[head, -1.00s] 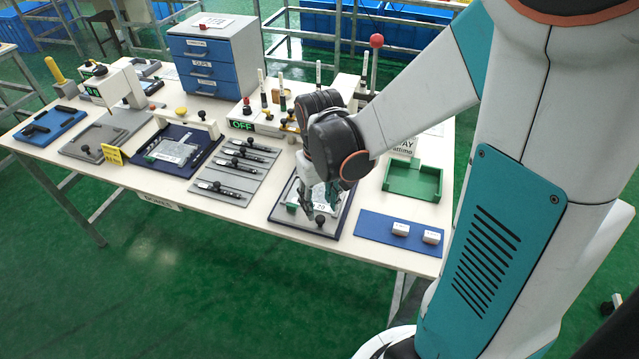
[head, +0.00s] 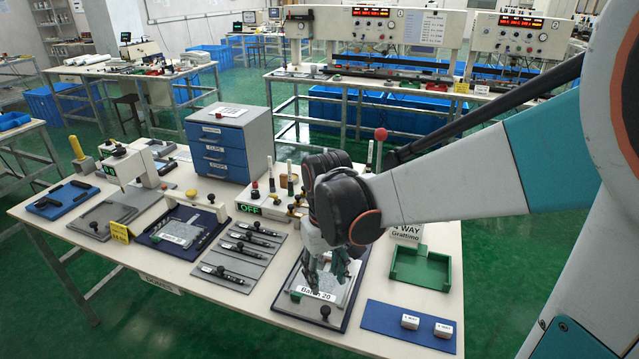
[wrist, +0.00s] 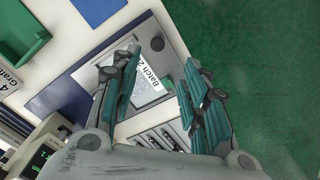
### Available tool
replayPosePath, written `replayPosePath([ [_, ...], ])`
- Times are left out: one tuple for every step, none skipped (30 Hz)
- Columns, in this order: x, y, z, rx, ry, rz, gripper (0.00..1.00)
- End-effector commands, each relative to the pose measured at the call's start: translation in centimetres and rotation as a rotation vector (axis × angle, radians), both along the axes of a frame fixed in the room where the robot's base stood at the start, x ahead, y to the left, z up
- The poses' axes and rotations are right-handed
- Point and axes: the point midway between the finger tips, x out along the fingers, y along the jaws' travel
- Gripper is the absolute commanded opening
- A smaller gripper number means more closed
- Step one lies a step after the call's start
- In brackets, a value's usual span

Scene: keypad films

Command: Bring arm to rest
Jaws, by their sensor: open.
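My gripper (head: 328,268) hangs over the front middle of the white worktable (head: 240,302), above a dark-framed grey plate (head: 290,313) that carries a sheet labelled "Batch 20" (head: 316,292). In the wrist view my gripper (wrist: 163,88) has its teal fingers spread, with nothing between them. The labelled sheet (wrist: 150,73) shows behind and between the fingers, with a dark round knob (wrist: 157,43) near it. The gap in height between fingertips and plate is hard to judge. My arm reaches in from the right.
A green tray (head: 420,279) and a blue mat (head: 385,323) with two small white blocks lie right of the plate. A grey mat (head: 262,249) with several black tools lies left. A blue drawer unit (head: 222,150) and a red-knobbed lever (head: 380,134) stand behind.

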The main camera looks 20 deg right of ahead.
Motion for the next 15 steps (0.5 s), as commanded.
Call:
replayPosePath([
  [-0.3,0.1,0.1,0.0,-0.003,0.001,0.41],
  [-0.3,0.1,0.2,-0.001,-0.007,0.001,0.41],
  [-0.5,0.2,0.4,-0.001,-0.015,0.001,0.41],
  [-0.6,0.2,0.6,-0.002,-0.024,0.002,0.41],
  [-0.7,0.3,0.9,-0.003,-0.036,0.002,0.41],
  [-1.0,0.5,1.4,-0.004,-0.056,0.002,0.41],
  [-1.2,0.6,1.7,-0.005,-0.073,0.002,0.41],
  [-1.4,0.7,2.2,-0.007,-0.092,0.002,0.41],
  [-1.8,0.8,2.7,-0.008,-0.121,0.002,0.41],
  [-2.0,1.0,3.2,-0.009,-0.143,0.002,0.41],
  [-2.3,1.1,3.6,-0.01,-0.165,0.002,0.41],
  [-2.7,1.3,4.1,-0.011,-0.195,0.002,0.41],
  [-2.9,1.4,4.5,-0.013,-0.217,0.002,0.41],
  [-3.2,1.6,4.9,-0.013,-0.24,0.003,0.41],
  [-3.6,1.7,5.3,-0.014,-0.27,0.003,0.41],
])
